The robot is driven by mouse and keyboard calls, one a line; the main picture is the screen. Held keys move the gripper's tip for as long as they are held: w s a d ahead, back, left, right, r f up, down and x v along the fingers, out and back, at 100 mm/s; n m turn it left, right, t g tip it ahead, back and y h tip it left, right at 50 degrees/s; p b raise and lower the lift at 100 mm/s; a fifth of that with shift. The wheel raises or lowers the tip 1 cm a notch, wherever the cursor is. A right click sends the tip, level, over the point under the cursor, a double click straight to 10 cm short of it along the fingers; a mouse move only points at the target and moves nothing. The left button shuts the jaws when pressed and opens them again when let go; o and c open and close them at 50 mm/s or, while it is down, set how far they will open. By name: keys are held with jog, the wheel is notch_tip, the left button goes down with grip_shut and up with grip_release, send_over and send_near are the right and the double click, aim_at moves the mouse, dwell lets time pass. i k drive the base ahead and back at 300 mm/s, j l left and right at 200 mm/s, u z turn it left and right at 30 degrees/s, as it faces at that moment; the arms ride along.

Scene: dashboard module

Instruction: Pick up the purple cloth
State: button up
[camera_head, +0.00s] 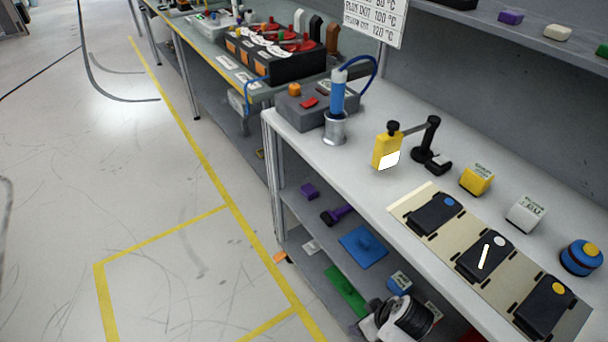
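A small purple block-like item (309,191) lies on the lower shelf under the near bench, toward its left end. Another small purple item (510,17) sits on the high shelf at the top right. Both are small in view, and I cannot tell from their shape which is the cloth.
The bench top (375,212) overhangs the shelf.

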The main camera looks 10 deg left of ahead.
aim_at(310, 193)
jog(key=i+j, duration=0.25)
jog(key=i, duration=0.15)
jog(key=i+j, duration=0.25)
jog(key=i, duration=0.15)
jog(key=i+j, duration=0.2)
jog(key=i, duration=0.2)
